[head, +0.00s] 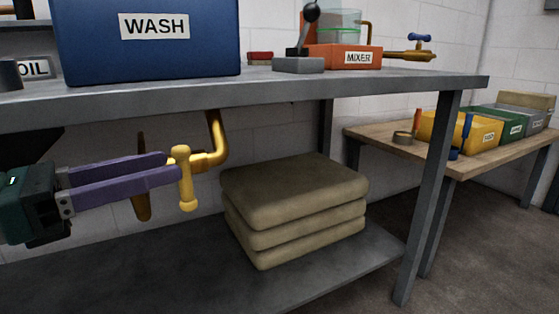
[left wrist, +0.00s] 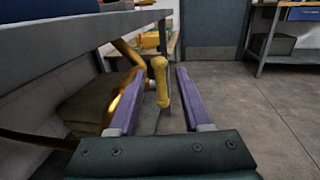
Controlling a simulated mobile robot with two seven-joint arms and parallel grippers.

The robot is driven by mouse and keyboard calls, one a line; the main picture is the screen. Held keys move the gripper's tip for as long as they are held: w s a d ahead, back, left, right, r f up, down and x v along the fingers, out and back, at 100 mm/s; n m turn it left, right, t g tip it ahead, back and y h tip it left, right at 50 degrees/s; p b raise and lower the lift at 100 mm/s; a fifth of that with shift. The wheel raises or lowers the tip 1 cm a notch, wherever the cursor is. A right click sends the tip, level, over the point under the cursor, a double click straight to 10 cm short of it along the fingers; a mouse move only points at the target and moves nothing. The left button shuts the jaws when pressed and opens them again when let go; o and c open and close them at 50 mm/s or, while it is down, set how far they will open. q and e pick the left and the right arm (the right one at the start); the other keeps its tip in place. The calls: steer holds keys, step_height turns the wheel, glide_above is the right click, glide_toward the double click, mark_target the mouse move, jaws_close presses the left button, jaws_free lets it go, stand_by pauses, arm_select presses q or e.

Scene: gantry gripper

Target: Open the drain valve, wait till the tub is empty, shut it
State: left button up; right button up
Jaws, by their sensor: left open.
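The blue tub labelled WASH (head: 150,55) stands on the grey bench. Below the bench a brass drain pipe (head: 215,140) bends down to a yellow valve handle (head: 185,180), which stands about upright. My left gripper (head: 172,168) reaches in from the left with its purple fingers at the handle. In the left wrist view the yellow handle (left wrist: 161,82) stands between the two open fingers, near their tips, with a gap visible on the right side. The tub's inside and water level are hidden. My right gripper is not in view.
The bench top (head: 400,82) is just above my left gripper. Folded tan sacks (head: 295,205) lie on the lower shelf (head: 330,275) to the right. A mixer (head: 345,55) and a lever (head: 305,40) stand on the bench. A wooden table (head: 425,155) holds coloured bins.

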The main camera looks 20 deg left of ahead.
mark_target(183, 162)
arm_select(q)
steer(key=shift+x, duration=2.1)
jaws_close()
